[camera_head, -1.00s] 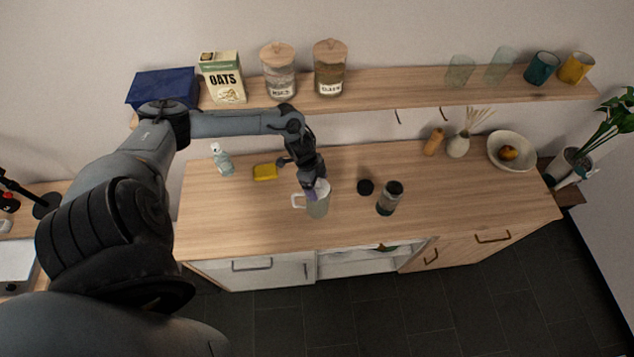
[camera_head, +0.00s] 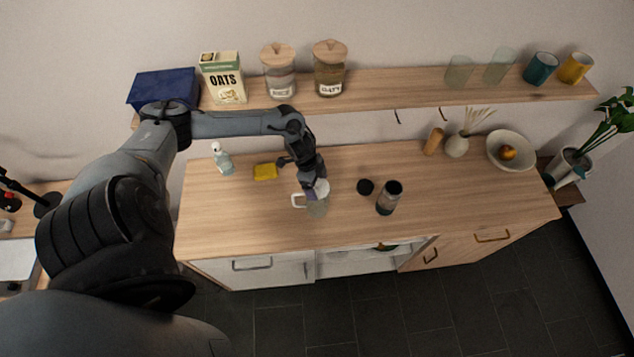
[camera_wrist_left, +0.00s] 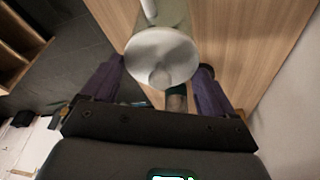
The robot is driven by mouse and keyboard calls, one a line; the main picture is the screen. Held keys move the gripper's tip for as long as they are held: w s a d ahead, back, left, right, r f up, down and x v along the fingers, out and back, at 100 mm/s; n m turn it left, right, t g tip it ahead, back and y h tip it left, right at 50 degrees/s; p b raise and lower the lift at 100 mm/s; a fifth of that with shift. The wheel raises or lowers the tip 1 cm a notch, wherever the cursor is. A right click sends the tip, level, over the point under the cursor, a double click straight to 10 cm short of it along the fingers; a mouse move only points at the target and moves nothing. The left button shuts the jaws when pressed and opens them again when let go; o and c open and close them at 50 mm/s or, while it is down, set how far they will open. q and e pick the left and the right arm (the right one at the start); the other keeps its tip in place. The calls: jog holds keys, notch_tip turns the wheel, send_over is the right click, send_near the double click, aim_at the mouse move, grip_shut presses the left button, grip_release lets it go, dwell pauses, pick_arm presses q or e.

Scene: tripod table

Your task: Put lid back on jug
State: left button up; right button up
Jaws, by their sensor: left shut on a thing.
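The jug (camera_head: 317,209) stands on the wooden counter, a pale translucent body with a white handle (camera_head: 297,200) on its left. The white round lid (camera_head: 322,187) shows at the top of the jug, beside my left gripper (camera_head: 312,190). In the left wrist view the lid (camera_wrist_left: 162,50), with its rounded knob toward me, covers most of the jug. My left gripper (camera_wrist_left: 158,88) is shut on the lid, with purple fingers on either side. The exact finger contact and whether the lid touches the jug's rim are unclear. My right gripper is not in view.
A black round cap (camera_head: 365,187) and a dark bottle (camera_head: 388,198) stand right of the jug. A yellow sponge (camera_head: 265,172) and a spray bottle (camera_head: 222,158) are at the left. A shelf (camera_head: 400,92) runs above. The counter front is clear.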

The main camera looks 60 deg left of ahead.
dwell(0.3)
pick_arm(q)
jog(key=o, duration=0.8)
jog(key=shift+r+p, duration=0.85)
jog(key=shift+p, duration=0.05)
jog(key=shift+r+p, duration=2.65)
jog(key=shift+p, duration=0.1)
jog(key=c, duration=1.6)
grip_shut()
